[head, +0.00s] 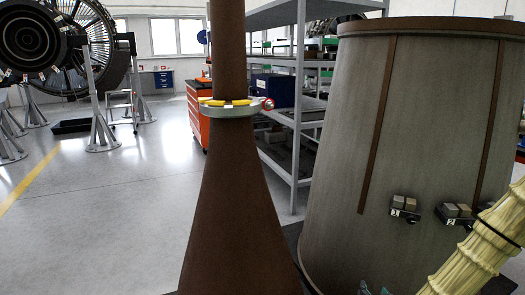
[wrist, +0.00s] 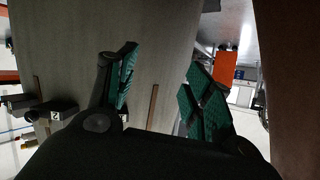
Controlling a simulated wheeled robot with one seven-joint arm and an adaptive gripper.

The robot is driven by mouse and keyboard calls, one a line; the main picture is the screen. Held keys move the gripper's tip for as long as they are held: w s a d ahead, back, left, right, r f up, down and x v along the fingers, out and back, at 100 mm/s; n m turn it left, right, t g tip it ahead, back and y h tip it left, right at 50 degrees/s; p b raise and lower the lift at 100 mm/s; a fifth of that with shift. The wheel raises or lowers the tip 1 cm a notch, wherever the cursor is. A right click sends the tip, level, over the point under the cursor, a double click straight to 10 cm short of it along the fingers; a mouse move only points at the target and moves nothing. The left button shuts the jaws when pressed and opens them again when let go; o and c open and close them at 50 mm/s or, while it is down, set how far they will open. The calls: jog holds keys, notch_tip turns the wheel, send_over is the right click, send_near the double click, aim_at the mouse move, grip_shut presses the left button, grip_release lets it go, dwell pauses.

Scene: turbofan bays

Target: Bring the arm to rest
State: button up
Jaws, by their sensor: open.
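My gripper (wrist: 162,85) is open and empty in the wrist view. Its two teal-padded fingers stand apart, with the grey surface of a large tapered casing (wrist: 170,45) behind them. In the head view, only small teal parts of my gripper (head: 375,289) show at the bottom edge, in front of the casing (head: 340,150). The rest of my gripper is cut off there. No object is between the fingers.
Small numbered block holders (head: 404,207) sit on the casing's side. Behind are a grey shelf rack (head: 298,110) and an orange cabinet (head: 196,115). Open floor lies left, before engine stands (head: 100,125).

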jog(key=s+a+f+n+g+y, duration=0.2)
jog(key=s+a+f+g, duration=0.3)
jog(key=s+f, duration=0.4)
jog(key=s+a+f+n+g, duration=0.1)
jog(key=s+a+f+g, duration=0.2)
jog(key=s, duration=0.6)
jog(key=s+a+f+g, duration=0.1)
jog(key=s+f+g, duration=0.1)
jog(key=s+f, duration=0.6)
jog(key=s+a+f+n+g, duration=0.1)
jog(key=s+a+f+g, duration=0.15)
jog(key=s, duration=0.85)
notch_tip(320, 180, up, 16)
jog(key=p, duration=1.5)
jog(key=shift+f+g+y, duration=0.25)
jog(key=shift+g+y, duration=0.1)
jog(key=shift+y, duration=0.05)
